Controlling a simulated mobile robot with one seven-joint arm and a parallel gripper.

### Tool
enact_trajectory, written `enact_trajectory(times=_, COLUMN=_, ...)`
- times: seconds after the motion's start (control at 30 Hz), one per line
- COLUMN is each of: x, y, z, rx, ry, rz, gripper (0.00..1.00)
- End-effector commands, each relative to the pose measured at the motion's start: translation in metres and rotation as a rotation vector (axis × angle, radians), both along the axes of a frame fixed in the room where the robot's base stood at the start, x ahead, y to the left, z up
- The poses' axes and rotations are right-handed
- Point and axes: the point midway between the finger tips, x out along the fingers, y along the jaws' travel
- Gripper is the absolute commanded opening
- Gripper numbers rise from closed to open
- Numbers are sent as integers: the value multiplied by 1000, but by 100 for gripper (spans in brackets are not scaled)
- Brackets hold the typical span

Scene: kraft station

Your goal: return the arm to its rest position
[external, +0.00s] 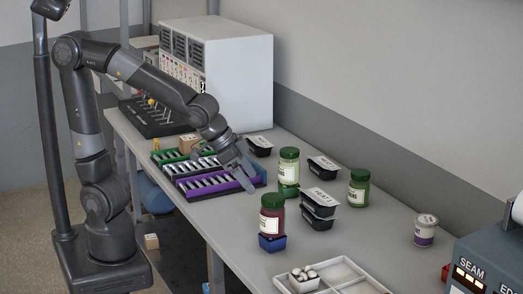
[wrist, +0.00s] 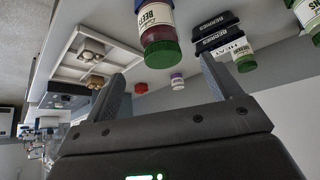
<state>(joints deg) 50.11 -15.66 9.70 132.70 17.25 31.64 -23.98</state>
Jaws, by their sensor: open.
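My arm reaches from its base at the left out over the workbench in the external view. It is bent at the elbow and slopes down to the right. My gripper (external: 248,181) is low over the bench, at the right end of the purple rack (external: 205,189); I cannot tell whether it touches the rack. In the wrist view my gripper (wrist: 160,78) shows its two fingers well apart, with nothing between them. That view looks upside down along the bench.
To the right stand a green-lidded jar (external: 288,172), a red jar (external: 271,215) in a blue holder (external: 272,243), stacked black tubs (external: 318,210) and another jar (external: 359,188). A white tray (external: 345,272) lies at the front. A white cabinet (external: 235,85) stands behind my arm.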

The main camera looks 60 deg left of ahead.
Motion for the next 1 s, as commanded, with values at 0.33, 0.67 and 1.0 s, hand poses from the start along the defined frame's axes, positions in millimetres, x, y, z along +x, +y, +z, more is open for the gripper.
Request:
enact_trajectory(times=0.33, x=15, y=36, z=3, rx=-5, ry=-2, rz=74, gripper=83)
enact_trajectory(times=0.67, x=20, y=135, z=16, rx=-12, ry=-4, rz=263, gripper=83)
enact_trajectory(times=1.0, x=-56, y=221, z=30, rx=3, ry=46, rz=446, gripper=83)
